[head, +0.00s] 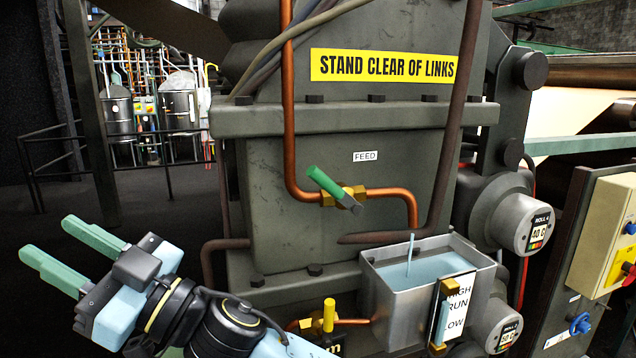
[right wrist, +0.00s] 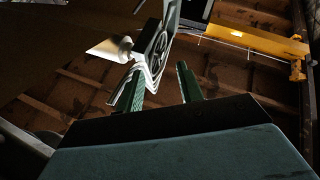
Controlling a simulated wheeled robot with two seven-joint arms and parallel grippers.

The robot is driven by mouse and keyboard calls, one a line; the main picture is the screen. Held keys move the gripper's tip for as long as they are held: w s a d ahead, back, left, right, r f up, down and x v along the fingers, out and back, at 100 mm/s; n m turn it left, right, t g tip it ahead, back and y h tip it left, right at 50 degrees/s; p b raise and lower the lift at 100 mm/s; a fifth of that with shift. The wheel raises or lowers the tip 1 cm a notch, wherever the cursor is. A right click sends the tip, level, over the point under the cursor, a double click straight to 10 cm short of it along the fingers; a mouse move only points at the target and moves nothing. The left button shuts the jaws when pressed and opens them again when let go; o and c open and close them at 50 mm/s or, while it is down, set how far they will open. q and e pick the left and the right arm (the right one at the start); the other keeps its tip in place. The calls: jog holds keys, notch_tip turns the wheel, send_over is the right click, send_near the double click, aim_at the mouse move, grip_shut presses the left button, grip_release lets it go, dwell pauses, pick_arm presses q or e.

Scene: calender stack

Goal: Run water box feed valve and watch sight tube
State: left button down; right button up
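The feed valve (head: 343,196) is a brass body in a copper pipe under a FEED label, with its green lever (head: 324,181) slanted across the pipe. Below the pipe's end, a thin pale-blue stream falls into the grey metal water box (head: 395,290), which holds blue water. The sight tube (head: 443,318) stands on the box front beside a HIGH, RUN, LOW plate (head: 458,303); its blue column seems to reach about RUN. My right gripper (head: 46,237) is open and empty, well left of the valve; its parted fingers also show in the right wrist view (right wrist: 160,88). My left gripper is out of view.
A yellow-handled valve (head: 329,315) sits low, left of the box. A sign reads STAND CLEAR OF LINKS (head: 383,65). Roll gauges (head: 538,232) and a control box (head: 608,235) stand at right. Dark pipes cross the machine front. Open floor lies at left before a railing (head: 100,170).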

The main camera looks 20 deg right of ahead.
jog(key=s+a+r+n+g, duration=0.2)
jog(key=s+a+n+g, duration=0.2)
jog(key=n+g, duration=0.25)
jog(key=m+h, duration=0.6)
jog(key=h, duration=2.2)
send_near(319, 177)
jog(key=shift+t, duration=0.35)
jog(key=shift+b+x, duration=0.5)
jog(key=shift+x, duration=4.75)
jog(key=shift+w, duration=0.1)
